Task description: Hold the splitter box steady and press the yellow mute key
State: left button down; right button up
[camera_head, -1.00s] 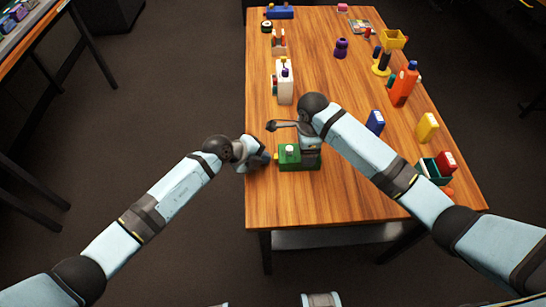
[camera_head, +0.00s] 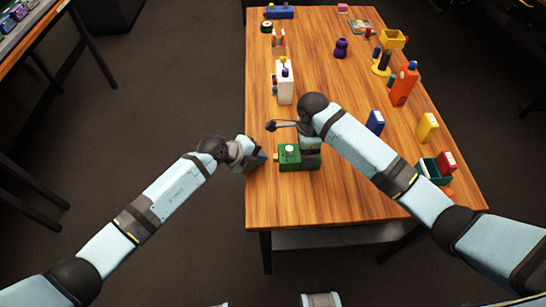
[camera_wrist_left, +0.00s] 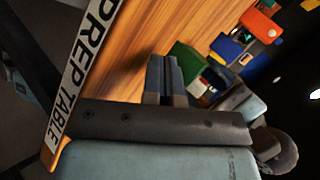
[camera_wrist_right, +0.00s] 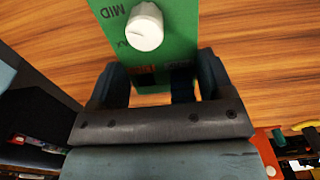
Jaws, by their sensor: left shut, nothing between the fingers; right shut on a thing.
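The splitter box is a green box (camera_head: 308,164) with a white knob on top, lying near the table's left edge in the head view. Its yellow mute key (camera_head: 276,157) sticks out of its left side. My right gripper is shut on the box; in the right wrist view its fingers (camera_wrist_right: 165,85) straddle the green box (camera_wrist_right: 175,18), beside the white knob (camera_wrist_right: 145,27). My left gripper (camera_head: 263,158) is shut and empty, just left of the yellow key with a small gap. In the left wrist view its closed fingers (camera_wrist_left: 163,75) partly cover the green box (camera_wrist_left: 188,60); the key is hidden there.
The wooden table (camera_head: 340,205) is clear in front of the box.

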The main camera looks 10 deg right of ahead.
pick_arm(q)
jog(key=shift+a, duration=0.2)
jog(key=a, duration=0.5)
jog(key=shift+w, duration=0.15)
dwell(0.3)
dwell(0.6)
jog(key=d+r+v, duration=0.1)
jog(key=v, duration=0.9)
jog(key=shift+w+d+r, duration=0.25)
jog(key=shift+w+r, duration=0.05)
dwell(0.4)
pick_arm(e)
jog(key=o, duration=1)
notch_tip(320, 180, up, 12)
